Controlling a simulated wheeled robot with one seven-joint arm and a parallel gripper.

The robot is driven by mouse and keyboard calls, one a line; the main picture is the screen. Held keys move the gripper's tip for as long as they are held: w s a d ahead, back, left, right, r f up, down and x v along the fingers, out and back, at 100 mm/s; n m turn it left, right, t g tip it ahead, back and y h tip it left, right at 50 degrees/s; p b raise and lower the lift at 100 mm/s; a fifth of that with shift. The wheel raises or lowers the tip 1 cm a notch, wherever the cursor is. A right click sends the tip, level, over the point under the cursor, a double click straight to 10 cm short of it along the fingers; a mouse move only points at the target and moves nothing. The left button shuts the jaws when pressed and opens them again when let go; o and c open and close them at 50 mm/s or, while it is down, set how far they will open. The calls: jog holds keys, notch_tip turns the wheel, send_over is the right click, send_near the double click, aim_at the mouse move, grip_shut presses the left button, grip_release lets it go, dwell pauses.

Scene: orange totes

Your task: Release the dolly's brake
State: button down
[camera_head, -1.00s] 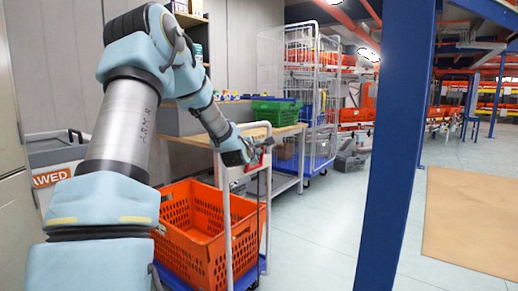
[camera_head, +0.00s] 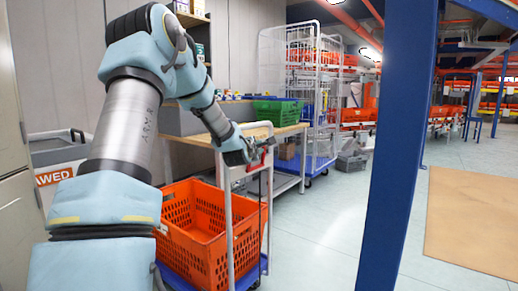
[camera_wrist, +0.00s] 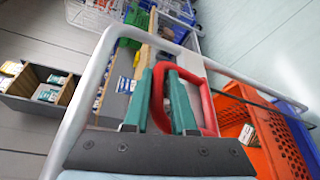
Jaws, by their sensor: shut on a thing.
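The dolly has a blue base (camera_head: 250,273) and an upright grey metal handle frame (camera_head: 229,230). It carries an orange tote (camera_head: 190,240). A red brake lever (camera_head: 268,147) sits near the top of the handle frame. My gripper (camera_head: 257,158) is at that lever. In the wrist view the lever is a red loop (camera_wrist: 207,98), and the green fingers of my gripper (camera_wrist: 166,72) are shut on one side of it. The handle frame (camera_wrist: 95,80) surrounds the fingers there. The brake mechanism itself is not visible.
A blue post (camera_head: 396,150) stands at the right, close to me. A wooden bench (camera_head: 275,134) with a green crate (camera_head: 277,112) is behind the dolly. A tall wire cage cart (camera_head: 300,90) stands farther back. The floor between dolly and post is clear.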

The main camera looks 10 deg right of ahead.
jog(key=shift+w+d+r, duration=0.1)
jog(key=shift+r, duration=0.4)
jog(key=c, duration=1)
grip_release()
jog(key=shift+c, duration=0.2)
jog(key=shift+o, duration=1)
jog(key=shift+f, duration=0.3)
jog(key=v, duration=1.1)
